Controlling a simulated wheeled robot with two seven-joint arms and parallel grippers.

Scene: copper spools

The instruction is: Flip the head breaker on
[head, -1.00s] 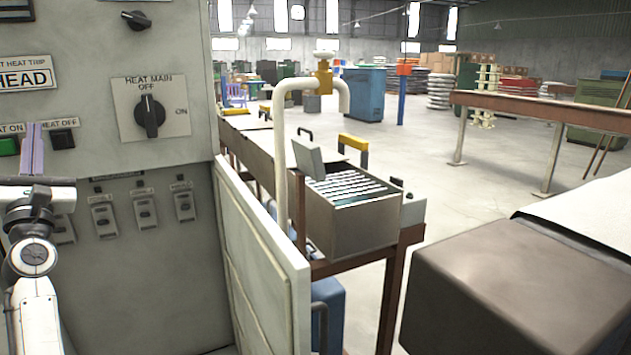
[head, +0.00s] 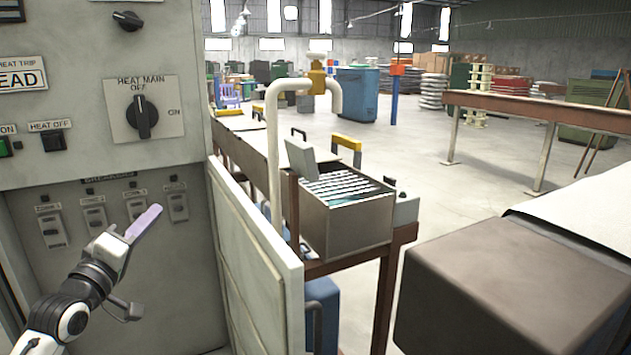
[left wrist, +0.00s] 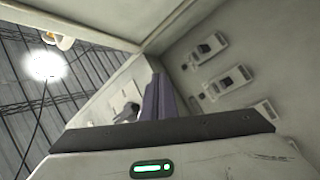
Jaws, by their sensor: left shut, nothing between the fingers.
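A row of small grey breakers sits in the recessed lower panel of the grey cabinet, at left in the head view. From left to right, I see the first (head: 50,230), second (head: 95,216), third (head: 134,204) and rightmost breaker (head: 178,205). Their small labels are too blurred to tell which is the head one. My left gripper (head: 155,210) is shut and empty, its purple fingers pointing up and right between the third and rightmost breakers. I cannot tell if it touches. In the left wrist view the fingers (left wrist: 158,97) show beside several breakers (left wrist: 228,80). My right gripper is out of view.
Above are the heat main knob (head: 142,117), pointing to OFF, and the heat off button (head: 54,140). The open cabinet door (head: 255,265) stands right of the breakers. A metal box of plates (head: 345,225) and a brown block (head: 500,290) lie beyond it.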

